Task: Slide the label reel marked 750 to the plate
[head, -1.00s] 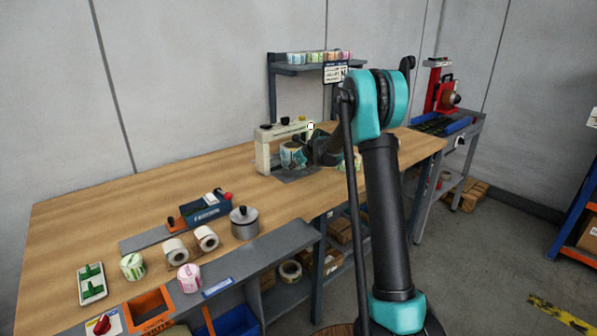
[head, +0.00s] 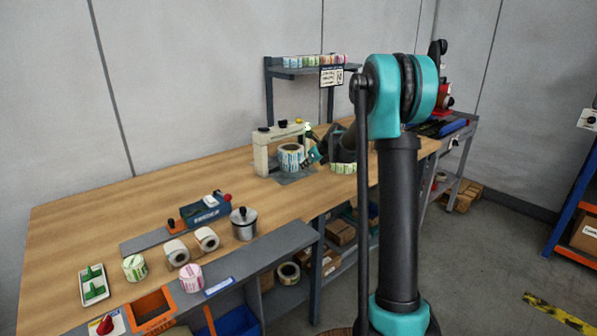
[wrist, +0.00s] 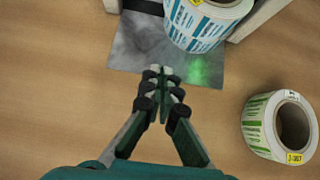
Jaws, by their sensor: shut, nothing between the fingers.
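A reel with blue labels (wrist: 210,22) stands at the far edge of a grey plate (wrist: 140,45), partly over it, and is cut off by the top of the wrist view. In the head view the blue reel (head: 291,157) stands under a cream frame. A reel with green labels (wrist: 278,125) stands on the bare table at right, apart from the plate. Its yellow tag is too small to read surely, and I cannot read 750 on either reel.
The cream frame (head: 262,155) stands over the plate area. A shelf with small reels (head: 310,68) rises behind. A blue device (head: 205,208), white rolls (head: 176,251) and a metal pot (head: 243,223) stand at the front left. The table's middle left is clear.

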